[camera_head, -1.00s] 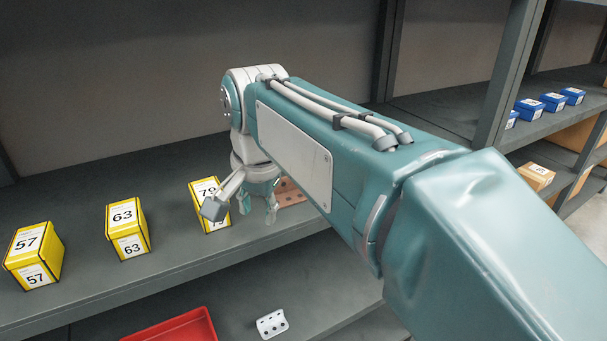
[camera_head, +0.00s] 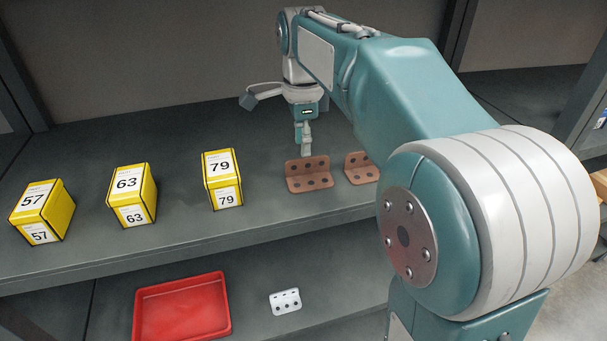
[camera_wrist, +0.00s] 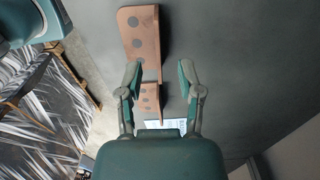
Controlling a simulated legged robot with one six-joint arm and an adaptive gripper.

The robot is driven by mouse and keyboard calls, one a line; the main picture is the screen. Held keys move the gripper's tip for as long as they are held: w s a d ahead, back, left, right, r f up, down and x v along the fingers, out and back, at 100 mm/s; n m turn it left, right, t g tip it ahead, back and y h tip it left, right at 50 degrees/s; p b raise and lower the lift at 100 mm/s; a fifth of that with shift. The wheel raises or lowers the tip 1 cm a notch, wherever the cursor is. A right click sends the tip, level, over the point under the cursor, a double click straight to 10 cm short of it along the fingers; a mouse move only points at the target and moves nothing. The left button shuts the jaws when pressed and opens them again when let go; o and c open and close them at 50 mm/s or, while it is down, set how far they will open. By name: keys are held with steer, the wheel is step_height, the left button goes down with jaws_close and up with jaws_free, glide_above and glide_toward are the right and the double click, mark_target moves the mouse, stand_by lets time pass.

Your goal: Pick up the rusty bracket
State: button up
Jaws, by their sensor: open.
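Two rusty brown brackets with holes stand on the grey shelf: the left bracket (camera_head: 309,184) and the right bracket (camera_head: 362,175), with a small gap between them. My gripper (camera_head: 306,152) points down at the left one, its fingers just behind or above the upright flange. In the wrist view my gripper (camera_wrist: 159,68) has its two fingers apart. Rusty perforated pieces, a longer upper one (camera_wrist: 140,35) and a shorter lower one (camera_wrist: 149,98), show ahead of and between the fingers. I cannot tell whether the fingers touch either bracket.
Yellow boxes numbered 57 (camera_head: 42,211), 63 (camera_head: 131,195) and 79 (camera_head: 222,180) stand left of the brackets. On the lower shelf are a red tray (camera_head: 226,300) and a white bracket (camera_head: 285,302). Shelf posts rise at both sides.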

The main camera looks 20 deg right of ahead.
mark_target(310, 173)
steer(key=shift+s+d+f, duration=0.1)
steer(key=shift+d+f, duration=0.8)
steer(key=shift+f, duration=0.05)
steer(key=f, duration=0.3)
steer(key=shift+a+f, duration=0.15)
steer(key=shift+a, duration=0.1)
steer(key=shift+a+f, duration=0.1)
steer(key=shift+a, duration=0.55)
steer(key=shift+d, duration=0.2)
steer(key=c, duration=0.5)
steer(key=shift+d, duration=0.25)
jaws_close()
steer(key=shift+d, duration=0.25)
